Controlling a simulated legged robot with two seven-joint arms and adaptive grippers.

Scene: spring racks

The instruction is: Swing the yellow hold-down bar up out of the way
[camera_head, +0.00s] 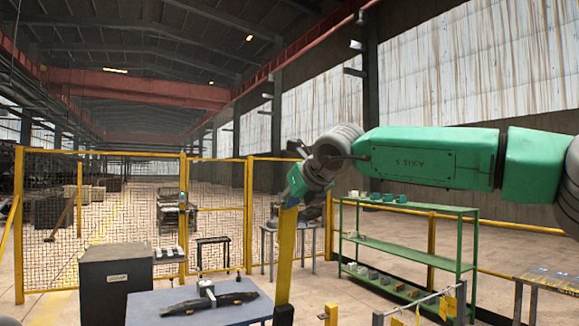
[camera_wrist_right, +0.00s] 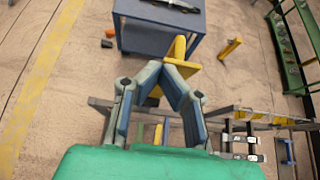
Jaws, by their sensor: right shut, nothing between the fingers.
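The yellow hold-down bar (camera_head: 286,255) stands nearly upright in the head view, with a dark fitting at its lower end. My right gripper (camera_head: 291,198) is at the bar's top end. In the right wrist view, the fingertips of my right gripper (camera_wrist_right: 163,66) come together with nothing held between them. The yellow bar (camera_wrist_right: 181,69) shows just beyond the tips, and part of it is hidden by the fingers. I cannot tell whether the tips touch it. My left gripper is not in view.
A blue-topped table (camera_head: 150,308) with a dark part on it stands left of the bar, by a grey cabinet (camera_head: 116,285). A green shelf (camera_head: 410,249) with small parts stands to the right. A metal rail frame (camera_head: 418,301) is at lower right. Yellow mesh fencing runs behind.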

